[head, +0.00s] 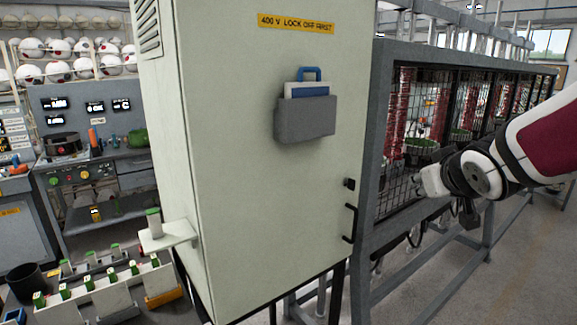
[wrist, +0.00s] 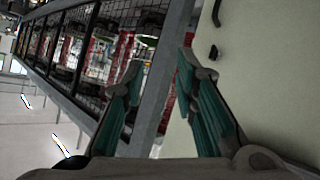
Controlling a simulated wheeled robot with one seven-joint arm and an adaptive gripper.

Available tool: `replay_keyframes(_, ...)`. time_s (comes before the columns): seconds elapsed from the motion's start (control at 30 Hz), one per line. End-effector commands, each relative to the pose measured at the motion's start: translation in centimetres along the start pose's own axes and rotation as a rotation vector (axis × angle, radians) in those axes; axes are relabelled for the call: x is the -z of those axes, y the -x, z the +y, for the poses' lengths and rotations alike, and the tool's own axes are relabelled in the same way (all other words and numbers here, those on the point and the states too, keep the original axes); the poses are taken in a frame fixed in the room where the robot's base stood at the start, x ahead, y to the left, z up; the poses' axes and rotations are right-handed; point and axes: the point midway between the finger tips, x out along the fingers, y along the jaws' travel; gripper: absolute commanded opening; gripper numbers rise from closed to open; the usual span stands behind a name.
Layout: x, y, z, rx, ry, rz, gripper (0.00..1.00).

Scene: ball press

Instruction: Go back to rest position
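My gripper (head: 420,182) is at the right of the head view, beside the right edge of a pale cabinet and in front of a mesh-fronted machine. In the wrist view my gripper (wrist: 159,62) has its two teal-padded fingers spread apart, with nothing between them. The cabinet (head: 250,200) carries a yellow "400 V LOCK OFF FIRST" label, and its door looks shut. Its black handle (head: 351,222) and a small black knob (head: 349,184) are left of my gripper, apart from it. In the wrist view the cabinet (wrist: 255,70) fills the right side.
The mesh-fronted machine (head: 402,140) runs back to the right, with red coils inside. A grey document holder (head: 305,118) hangs on the cabinet. A small white shelf (head: 168,236) juts from its left side. Several green-topped pieces stand at lower left. The floor at right (head: 520,270) is clear.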

Motion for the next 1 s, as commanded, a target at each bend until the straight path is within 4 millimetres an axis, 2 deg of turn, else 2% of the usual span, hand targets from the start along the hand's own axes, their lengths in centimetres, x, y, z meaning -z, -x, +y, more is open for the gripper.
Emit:
replay_keyframes(0.03,-0.6,2.4,-0.3,-0.016,-0.017,-0.039,0.27)
replay_keyframes(0.17,-3.7,7.8,-1.6,-0.024,-0.077,-0.173,0.27)
replay_keyframes(0.3,-7.9,13.6,-4.2,0.027,-0.138,-0.317,0.27)
replay_keyframes(0.4,-10.6,17.2,-6.3,0.087,-0.17,-0.405,0.27)
replay_keyframes(0.5,-12.8,20.0,-8.0,0.145,-0.188,-0.472,0.27)
replay_keyframes(0.6,-14.1,21.6,-9.1,0.186,-0.197,-0.515,0.27)
replay_keyframes(0.7,-14.7,22.4,-9.6,0.204,-0.199,-0.533,0.27)
replay_keyframes(1.0,-14.7,22.4,-9.6,0.204,-0.199,-0.533,0.27)
